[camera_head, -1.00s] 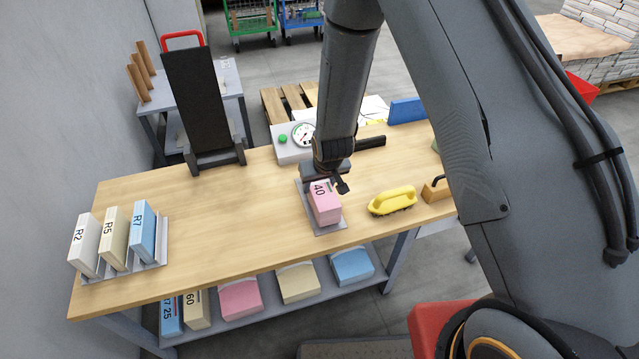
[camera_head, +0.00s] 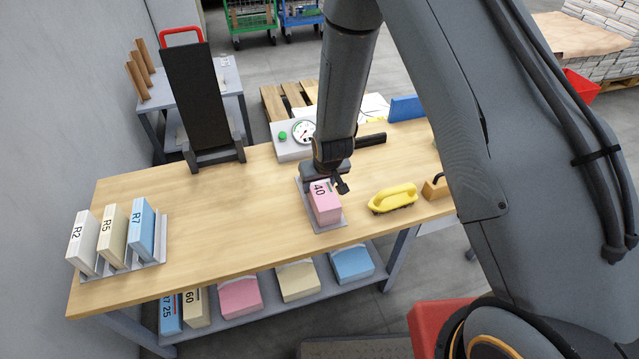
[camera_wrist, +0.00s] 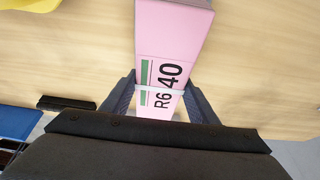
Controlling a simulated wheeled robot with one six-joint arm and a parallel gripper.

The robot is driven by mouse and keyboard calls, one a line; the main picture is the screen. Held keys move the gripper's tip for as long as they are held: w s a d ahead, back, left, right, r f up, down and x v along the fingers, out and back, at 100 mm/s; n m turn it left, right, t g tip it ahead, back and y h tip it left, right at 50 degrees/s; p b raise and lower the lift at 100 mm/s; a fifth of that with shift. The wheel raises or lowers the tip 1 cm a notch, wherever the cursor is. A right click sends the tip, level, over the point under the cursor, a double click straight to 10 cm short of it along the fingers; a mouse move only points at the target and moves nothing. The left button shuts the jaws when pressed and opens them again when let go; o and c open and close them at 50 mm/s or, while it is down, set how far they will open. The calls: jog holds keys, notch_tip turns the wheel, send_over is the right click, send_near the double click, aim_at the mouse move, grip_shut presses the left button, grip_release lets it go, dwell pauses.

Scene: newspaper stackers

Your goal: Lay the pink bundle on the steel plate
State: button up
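The pink bundle (camera_head: 324,207), marked 40 and banded with a white strap, is at the right-centre of the workbench. The grey steel plate (camera_head: 331,228) shows past its near end and left side. Whether the bundle rests on the plate or hangs just over it, I cannot tell. My gripper (camera_head: 332,183) is at the bundle's far end. In the wrist view, the fingers of my gripper (camera_wrist: 161,92) close on both sides of the bundle (camera_wrist: 172,35), near its R6 40 label. The plate does not show there.
A dial scale (camera_head: 290,143) and a dark bar (camera_head: 371,140) are behind. A rack (camera_head: 151,258) with R2, R5 and R7 bundles stands at the left. The bench's middle (camera_head: 225,215) is clear.

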jog(key=o, duration=0.4)
jog(key=shift+o, duration=0.2)
jog(key=shift+s, duration=0.1)
jog(key=b+v, duration=0.1)
jog(key=v, duration=0.6)
jog(key=shift+r, duration=0.3)
jog(key=shift+s+d+r, duration=0.15)
jog(key=shift+d+r, duration=0.1)
jog(key=s+d+r+m+g, duration=0.1)
jog(key=s+d+r+g, duration=0.1)
jog(key=s+d+r, duration=0.6)
jog(key=s+d+r+m+g+h, duration=0.1)
jog(key=s+d+r+m, duration=0.1)
jog(key=s+d+r, duration=0.6)
jog(key=s, duration=0.3)
jog(key=shift+s+g, duration=0.35)
jog(key=shift+g, duration=0.05)
